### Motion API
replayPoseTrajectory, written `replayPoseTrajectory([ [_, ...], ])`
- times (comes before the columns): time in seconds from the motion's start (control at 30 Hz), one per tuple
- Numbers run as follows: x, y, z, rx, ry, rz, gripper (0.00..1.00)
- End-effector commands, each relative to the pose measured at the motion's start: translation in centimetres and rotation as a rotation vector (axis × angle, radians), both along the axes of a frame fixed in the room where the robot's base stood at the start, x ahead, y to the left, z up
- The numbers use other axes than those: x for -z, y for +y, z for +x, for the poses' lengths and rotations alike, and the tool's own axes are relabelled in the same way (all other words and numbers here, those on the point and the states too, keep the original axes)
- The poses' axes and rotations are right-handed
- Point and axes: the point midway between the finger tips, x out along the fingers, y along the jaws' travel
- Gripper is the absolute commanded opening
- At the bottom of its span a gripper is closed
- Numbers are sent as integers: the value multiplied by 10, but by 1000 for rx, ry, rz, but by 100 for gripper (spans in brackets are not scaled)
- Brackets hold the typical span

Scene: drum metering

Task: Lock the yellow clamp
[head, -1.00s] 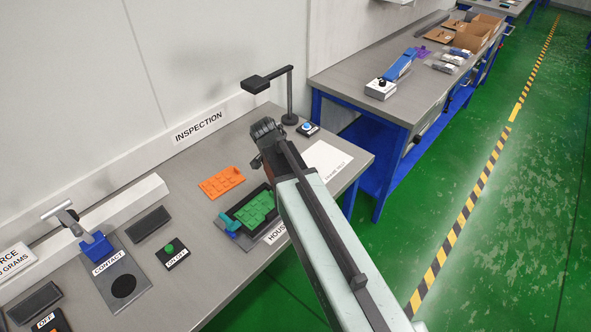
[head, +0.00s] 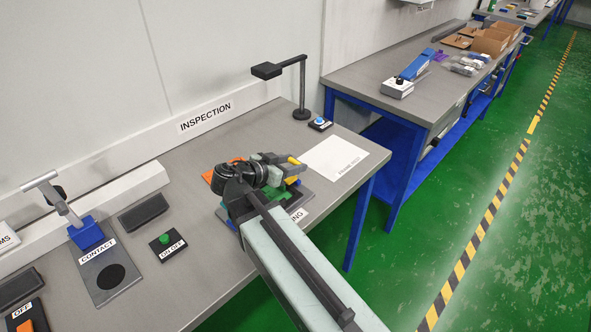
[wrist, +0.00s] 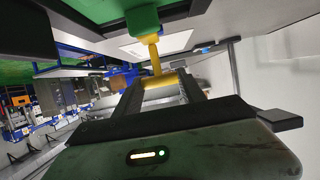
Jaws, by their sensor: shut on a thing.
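The yellow clamp (wrist: 154,58) shows in the wrist view as a yellow stem and a wider yellow bar between my fingers. In the head view a bit of its yellow handle (head: 294,160) shows at my fingertips. My gripper (head: 282,163) is shut on this handle, over the right part of the housing fixture. The green part (head: 299,214) on the fixture is mostly hidden by my arm. In the wrist view a green piece (wrist: 142,18) lies just beyond the yellow stem. The clamp's base is largely hidden, so I cannot tell its latch position.
A white sheet (head: 345,160) lies right of the fixture. An orange part (head: 208,176) is partly covered behind my gripper. A black lamp stand (head: 302,90) and blue button box (head: 320,124) stand behind. The contact clamp (head: 88,233) and green-button box (head: 166,243) are left.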

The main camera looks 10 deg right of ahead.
Motion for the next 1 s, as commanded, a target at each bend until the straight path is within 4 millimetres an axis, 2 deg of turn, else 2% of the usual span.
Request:
replayPoseTrajectory([
  [0.03, 5, 2, -1, -1, -5, -4, 7],
  [0.6, 2, 4, -2, -2, -24, -27, 7],
  [0.63, 2, 4, -2, -2, -24, -27, 50],
  [0.7, 2, 4, -2, -2, -24, -28, 69],
  [1.0, 0, 3, -2, -1, -24, -31, 69],
])
